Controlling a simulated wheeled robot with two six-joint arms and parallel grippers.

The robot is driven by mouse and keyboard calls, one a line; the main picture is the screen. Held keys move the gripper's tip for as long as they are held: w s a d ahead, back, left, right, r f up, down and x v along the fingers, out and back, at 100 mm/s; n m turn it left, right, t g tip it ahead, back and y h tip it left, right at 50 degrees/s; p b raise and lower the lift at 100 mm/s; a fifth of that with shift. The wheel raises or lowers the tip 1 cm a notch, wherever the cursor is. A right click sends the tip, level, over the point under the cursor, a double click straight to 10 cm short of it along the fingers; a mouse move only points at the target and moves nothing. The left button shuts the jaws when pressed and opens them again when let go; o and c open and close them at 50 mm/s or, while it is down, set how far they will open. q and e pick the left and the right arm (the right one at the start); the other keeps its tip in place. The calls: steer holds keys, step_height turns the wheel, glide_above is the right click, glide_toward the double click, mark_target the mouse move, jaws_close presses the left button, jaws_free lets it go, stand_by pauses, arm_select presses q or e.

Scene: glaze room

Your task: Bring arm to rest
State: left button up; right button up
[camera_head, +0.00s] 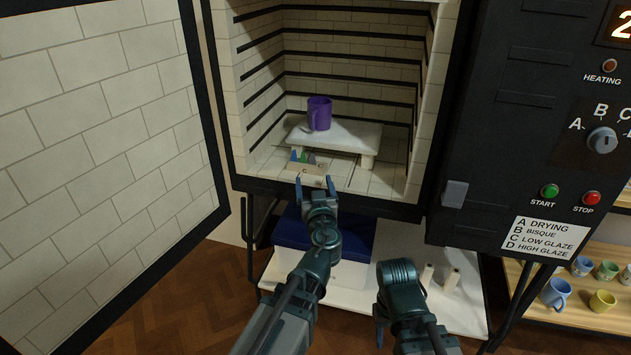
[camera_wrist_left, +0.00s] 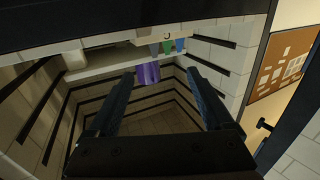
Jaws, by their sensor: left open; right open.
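My left gripper (camera_head: 317,184) is at the open front of the kiln, near its lower sill, pointing inward. Its two fingers stand apart with nothing between them, and they also show apart in the left wrist view (camera_wrist_left: 165,82). A purple mug (camera_head: 319,114) stands upright on the white kiln shelf (camera_head: 350,132), beyond and apart from the gripper. The mug shows inverted in the left wrist view (camera_wrist_left: 148,73). My right arm is folded low at the bottom centre. Part of its gripper (camera_head: 380,328) shows, pointing down, mostly hidden by the arm; nothing held is visible.
The kiln door (camera_head: 105,130) is swung open on the left. Small coloured cones on a block (camera_head: 308,162) stand before the shelf, near my left fingertips. The control panel (camera_head: 540,130) is on the right. A white low table (camera_head: 450,310) and a rack with cups (camera_head: 557,293) are below.

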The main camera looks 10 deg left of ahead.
arm_select(q)
steer(key=s+d+r+m+g+h+p, duration=0.1)
steer(key=s+d+g+p, duration=0.3)
steer(key=s+p, duration=0.4)
steer(key=s+d+r+m+g+h+p, duration=0.1)
steer(key=s+d+m+g+h+p, duration=0.1)
steer(key=s+d+m+g+p, duration=0.2)
steer(key=s+d+r+m+g+h+p, duration=0.1)
steer(key=s+d+m+g+h+p, duration=0.1)
steer(key=s+g+p, duration=0.7)
steer(key=s+d+m+p, duration=0.1)
steer(key=s+d+p, duration=0.1)
steer(key=s+p, duration=0.2)
steer(key=shift+d+r+p, duration=0.25)
steer(key=shift+r+p, duration=0.05)
steer(key=shift+r, duration=0.1)
